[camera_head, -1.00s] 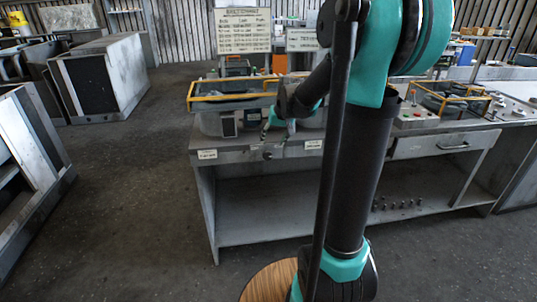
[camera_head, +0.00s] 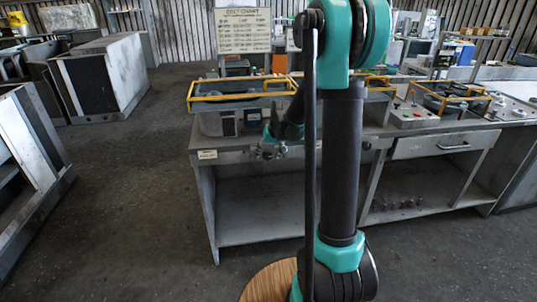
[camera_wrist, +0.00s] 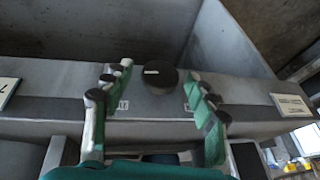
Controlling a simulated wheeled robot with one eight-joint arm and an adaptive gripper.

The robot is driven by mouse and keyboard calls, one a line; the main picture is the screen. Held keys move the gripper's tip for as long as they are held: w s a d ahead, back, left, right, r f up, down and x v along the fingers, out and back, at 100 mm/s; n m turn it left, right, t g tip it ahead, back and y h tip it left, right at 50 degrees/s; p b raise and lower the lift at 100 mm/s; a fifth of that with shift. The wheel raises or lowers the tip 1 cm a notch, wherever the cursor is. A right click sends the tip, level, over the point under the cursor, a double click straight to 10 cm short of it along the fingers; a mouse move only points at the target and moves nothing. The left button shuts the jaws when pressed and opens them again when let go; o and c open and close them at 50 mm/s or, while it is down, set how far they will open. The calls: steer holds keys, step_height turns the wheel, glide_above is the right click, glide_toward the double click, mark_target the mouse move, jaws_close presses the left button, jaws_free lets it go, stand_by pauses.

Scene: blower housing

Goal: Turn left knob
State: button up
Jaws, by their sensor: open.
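In the wrist view a round black knob (camera_wrist: 160,80) with a short white mark sits on the grey front edge of the bench. My gripper (camera_wrist: 158,71) is open, with one finger to the left of the knob and the other to the right. Gaps show between both fingers and the knob, and it is not gripped. In the head view my gripper (camera_head: 270,150) is at the bench's front edge and hides the knob.
The grey metal bench (camera_head: 265,207) has an open lower shelf. A yellow-railed tray unit (camera_head: 236,104) stands on top. White labels flank the knob, one at left (camera_wrist: 6,91) and one at right (camera_wrist: 291,105). Open floor lies to the left.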

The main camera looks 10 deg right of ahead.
steer(key=shift+c, duration=0.3)
steer(key=c, duration=1.1)
steer(key=shift+d+y, duration=0.1)
steer(key=shift+y, duration=0.2)
steer(key=y, duration=0.3)
steer(key=shift+d+f+m, duration=0.1)
steer(key=shift+d+m, duration=0.2)
steer(key=shift+m, duration=0.1)
steer(key=shift+d+f+m+y, duration=0.15)
steer(key=shift+m+y, duration=0.25)
steer(key=shift+y, duration=1.3)
steer(key=shift+t, duration=0.3)
steer(key=o, duration=1.2)
steer(key=shift+c, duration=0.2)
